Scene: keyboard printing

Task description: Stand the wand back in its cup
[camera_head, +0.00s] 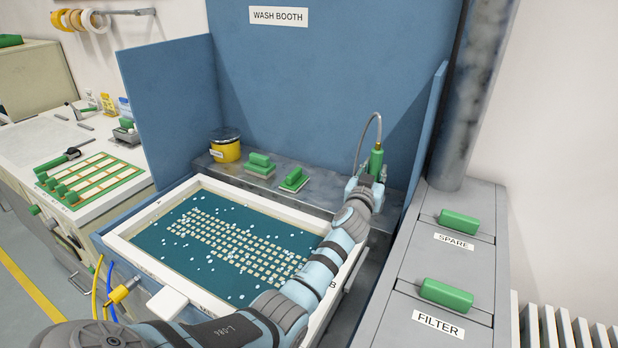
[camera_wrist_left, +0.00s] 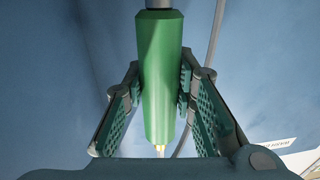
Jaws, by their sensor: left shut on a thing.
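The wand (camera_head: 376,161) is a green cylinder with a grey hose looping up from its top. It stands roughly upright above the back right of the wash booth's ledge. My left gripper (camera_head: 368,184) is shut on it. In the left wrist view the green wand (camera_wrist_left: 161,80) is between the two ribbed fingers of my left gripper (camera_wrist_left: 160,84), with a brass tip at its lower end. I cannot make out the cup in either view; my gripper and arm cover part of the ledge there. My right gripper is not in view.
A framed screen (camera_head: 120,244) with pale squares and droplets lies in front, partly under my left arm. Two green-handled blocks (camera_head: 260,164) (camera_head: 295,180) and a yellow pot (camera_head: 225,149) stand on the ledge. A blue side panel (camera_head: 428,135) and a grey duct (camera_head: 468,90) stand close right.

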